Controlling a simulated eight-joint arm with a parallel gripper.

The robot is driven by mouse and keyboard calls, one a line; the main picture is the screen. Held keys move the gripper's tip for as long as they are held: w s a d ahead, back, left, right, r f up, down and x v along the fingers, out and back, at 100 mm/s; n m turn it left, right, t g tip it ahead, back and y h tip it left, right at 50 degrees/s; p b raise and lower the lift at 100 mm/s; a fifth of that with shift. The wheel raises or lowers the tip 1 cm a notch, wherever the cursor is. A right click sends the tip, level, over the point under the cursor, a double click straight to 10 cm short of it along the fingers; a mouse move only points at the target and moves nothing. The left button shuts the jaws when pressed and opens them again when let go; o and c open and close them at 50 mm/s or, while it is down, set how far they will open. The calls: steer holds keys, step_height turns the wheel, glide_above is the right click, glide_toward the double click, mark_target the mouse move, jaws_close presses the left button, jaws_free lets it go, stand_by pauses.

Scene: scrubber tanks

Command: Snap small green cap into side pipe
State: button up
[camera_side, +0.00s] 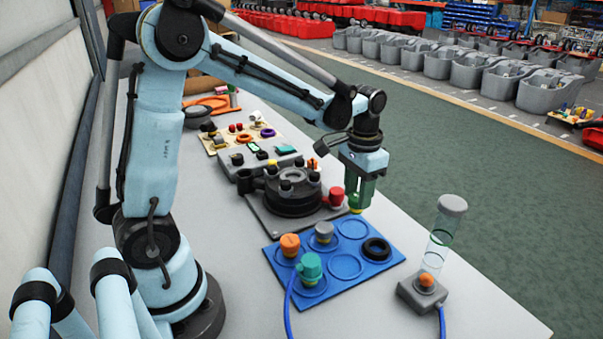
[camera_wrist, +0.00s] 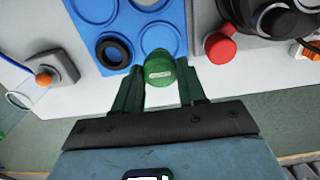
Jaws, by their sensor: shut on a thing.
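The small green cap (camera_wrist: 160,68) sits between the two dark green fingers of my gripper (camera_wrist: 158,75) in the wrist view. My gripper (camera_side: 358,196) is shut on it. In the side view the green cap (camera_side: 355,204) shows below the fingers, at the far edge of the blue tray, seemingly in the air. A black round fixture (camera_side: 291,198) on a grey plate stands left of my gripper. A red cap (camera_side: 336,196) is at its right side, close to my gripper. I cannot clearly make out which opening is the side pipe.
The blue tray (camera_side: 346,266) holds orange, grey and teal caps and a black ring (camera_side: 377,249); some round places are empty. A board (camera_side: 233,139) with several small parts lies farther back.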

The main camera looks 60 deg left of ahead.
mark_target(357, 197)
steer(key=shift+r, duration=0.1)
step_height(357, 197, up, 13)
steer(key=s+a+n, duration=0.3)
steer(key=s+a, duration=0.5)
steer(key=a, duration=0.5)
steer(key=s+a+n, duration=0.3)
steer(key=s+a, duration=0.5)
steer(key=a, duration=0.5)
steer(key=shift+f, duration=5.5)
steer(key=shift+f, duration=1.85)
jaws_close()
